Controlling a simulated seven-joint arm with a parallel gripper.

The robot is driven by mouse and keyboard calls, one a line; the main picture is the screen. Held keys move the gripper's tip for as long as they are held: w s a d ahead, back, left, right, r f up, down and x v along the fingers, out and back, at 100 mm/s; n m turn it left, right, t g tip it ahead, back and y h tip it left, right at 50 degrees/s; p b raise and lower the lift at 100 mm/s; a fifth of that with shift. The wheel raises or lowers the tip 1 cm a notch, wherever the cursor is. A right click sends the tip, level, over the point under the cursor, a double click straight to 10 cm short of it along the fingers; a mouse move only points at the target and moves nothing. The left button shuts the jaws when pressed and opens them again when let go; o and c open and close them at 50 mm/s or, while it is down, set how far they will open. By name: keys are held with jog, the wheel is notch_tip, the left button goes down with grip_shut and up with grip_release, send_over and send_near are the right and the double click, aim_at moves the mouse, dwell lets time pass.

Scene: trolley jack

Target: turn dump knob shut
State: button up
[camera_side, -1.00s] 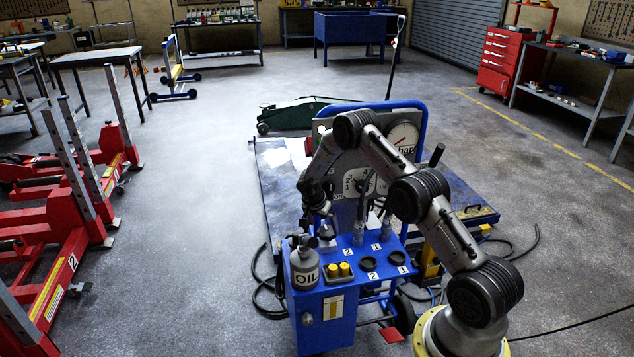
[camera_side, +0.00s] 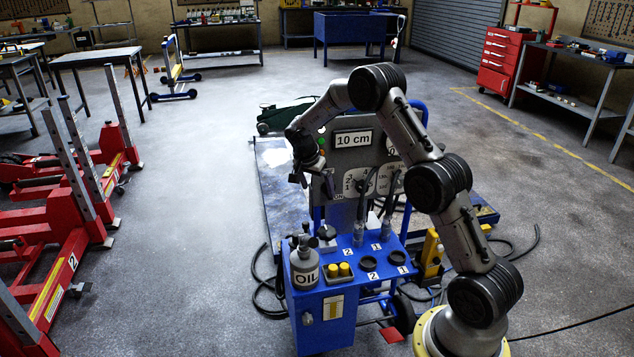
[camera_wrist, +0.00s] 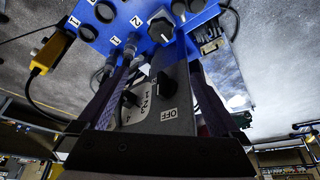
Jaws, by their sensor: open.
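A black knob (camera_side: 326,232) stands on a pale base on top of the blue cart (camera_side: 312,275), behind the oil can. A black knob on a pale base also shows on the blue top in the wrist view (camera_wrist: 162,29). No dump label is readable, so I cannot tell for certain which knob is the dump knob. My gripper (camera_side: 303,180) is open, above and behind the cart top, in front of the left side of the grey panel (camera_side: 347,157). In the wrist view my gripper (camera_wrist: 155,72) has its fingers apart, with nothing seen held between them.
The panel carries a "10 cm" display (camera_side: 353,139) and a selector (camera_side: 360,184). A black knob (camera_wrist: 167,84) beside "OFF" shows in the wrist view.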

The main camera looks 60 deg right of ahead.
jog(key=shift+r, duration=0.8)
